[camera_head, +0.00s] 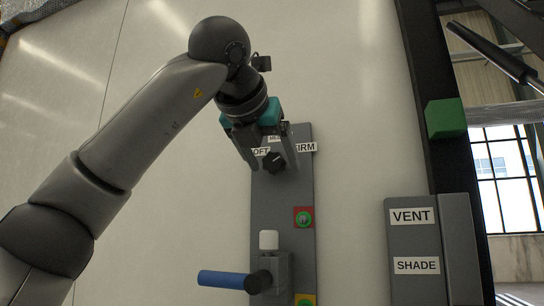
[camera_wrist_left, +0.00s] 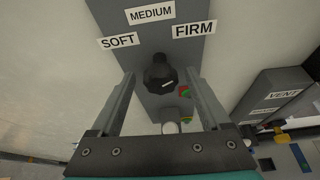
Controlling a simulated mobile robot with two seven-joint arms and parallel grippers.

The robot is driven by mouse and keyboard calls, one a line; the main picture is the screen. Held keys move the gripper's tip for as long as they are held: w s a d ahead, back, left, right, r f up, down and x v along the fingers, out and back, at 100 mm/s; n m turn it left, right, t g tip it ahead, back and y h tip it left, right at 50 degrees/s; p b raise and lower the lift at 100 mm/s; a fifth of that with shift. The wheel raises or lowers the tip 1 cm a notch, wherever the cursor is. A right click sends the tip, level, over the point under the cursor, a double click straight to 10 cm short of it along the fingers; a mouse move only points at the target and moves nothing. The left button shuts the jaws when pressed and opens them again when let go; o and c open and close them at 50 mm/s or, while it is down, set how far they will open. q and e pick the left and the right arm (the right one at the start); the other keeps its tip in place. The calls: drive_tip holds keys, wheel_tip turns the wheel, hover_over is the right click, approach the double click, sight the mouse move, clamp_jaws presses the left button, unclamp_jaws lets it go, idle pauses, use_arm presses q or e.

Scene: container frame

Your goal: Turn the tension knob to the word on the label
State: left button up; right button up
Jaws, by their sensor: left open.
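The black tension knob (camera_head: 273,162) sits on a grey panel (camera_head: 283,194), below the labels SOFT, MEDIUM and FIRM. In the left wrist view the knob (camera_wrist_left: 160,74) shows whole, with a white mark on its face toward the lower right. The labels SOFT (camera_wrist_left: 118,40), MEDIUM (camera_wrist_left: 150,13) and FIRM (camera_wrist_left: 193,30) fan around it. In the head view my gripper partly covers SOFT and MEDIUM. My left gripper (camera_head: 272,168) is open, with one finger on each side of the knob; I cannot tell whether they touch it. My right gripper is not in view.
Below the knob are a green button on a red plate (camera_head: 303,217), a white cap (camera_head: 268,240) and a blue-handled lever (camera_head: 222,279). A grey box with VENT (camera_head: 412,216) and SHADE labels stands to the right. A green block (camera_head: 446,118) is on the dark post.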

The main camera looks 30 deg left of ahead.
use_arm(q)
drive_tip(key=shift+w+f, duration=0.1)
drive_tip(key=shift+w, duration=0.05)
clamp_jaws()
idle(0.6)
